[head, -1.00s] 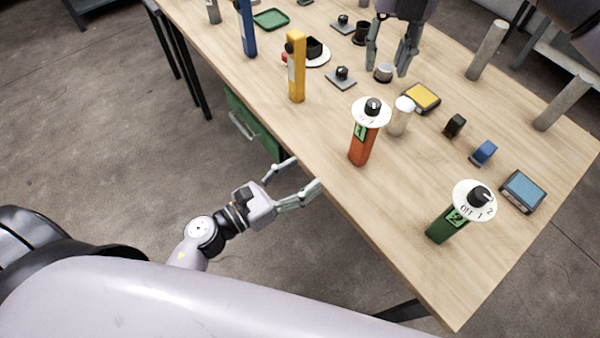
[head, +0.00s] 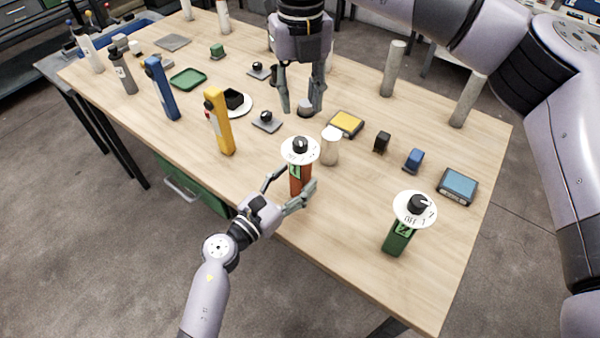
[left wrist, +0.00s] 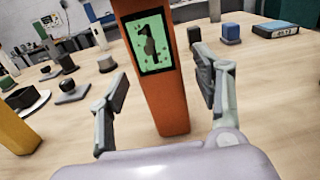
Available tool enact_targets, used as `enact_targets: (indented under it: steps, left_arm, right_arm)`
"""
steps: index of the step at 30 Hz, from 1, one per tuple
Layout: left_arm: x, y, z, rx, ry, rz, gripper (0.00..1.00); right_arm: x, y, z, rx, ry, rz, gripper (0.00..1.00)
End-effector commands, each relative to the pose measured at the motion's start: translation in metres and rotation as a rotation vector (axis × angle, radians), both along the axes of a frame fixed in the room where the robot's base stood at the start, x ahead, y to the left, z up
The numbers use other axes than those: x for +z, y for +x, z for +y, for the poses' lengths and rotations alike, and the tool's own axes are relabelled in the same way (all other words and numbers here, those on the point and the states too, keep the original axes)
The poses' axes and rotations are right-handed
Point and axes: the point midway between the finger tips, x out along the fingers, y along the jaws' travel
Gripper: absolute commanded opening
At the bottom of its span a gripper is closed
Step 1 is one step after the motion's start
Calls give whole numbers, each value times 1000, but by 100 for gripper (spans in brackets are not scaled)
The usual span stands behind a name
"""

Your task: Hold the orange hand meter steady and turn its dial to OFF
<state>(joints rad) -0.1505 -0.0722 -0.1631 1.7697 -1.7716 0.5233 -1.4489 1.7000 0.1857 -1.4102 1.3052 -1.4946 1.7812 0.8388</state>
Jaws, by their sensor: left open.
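The orange hand meter (head: 294,185) stands upright near the table's front edge, with a white dial plate and black knob (head: 300,146) on top. Its dial markings are too small to read. In the left wrist view its orange body and green screen (left wrist: 149,41) rise between my left fingers. My left gripper (head: 290,184) is open, one finger on each side of the meter's body, with gaps showing. My right gripper (head: 301,108) points down further back on the table, fingers apart, over a small grey round knob piece (head: 305,106); contact there is unclear.
A pale cylinder (head: 331,147) stands close behind the orange meter. The front right tabletop is mostly clear.

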Motion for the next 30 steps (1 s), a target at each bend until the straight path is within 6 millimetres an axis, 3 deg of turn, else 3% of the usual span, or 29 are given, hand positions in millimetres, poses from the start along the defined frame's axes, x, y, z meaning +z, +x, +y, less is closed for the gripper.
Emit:
enact_targets:
  steps: [6,17,30]
  left_arm:
    - [0,17,-13,1,-1,1,60]
    - [0,20,-15,0,1,1,59]
    - [0,19,-15,0,1,1,30]
  right_arm:
    - [0,0,0,0,0,0,33]
    - [0,0,0,0,0,0,33]
    - [0,0,0,0,0,0,33]
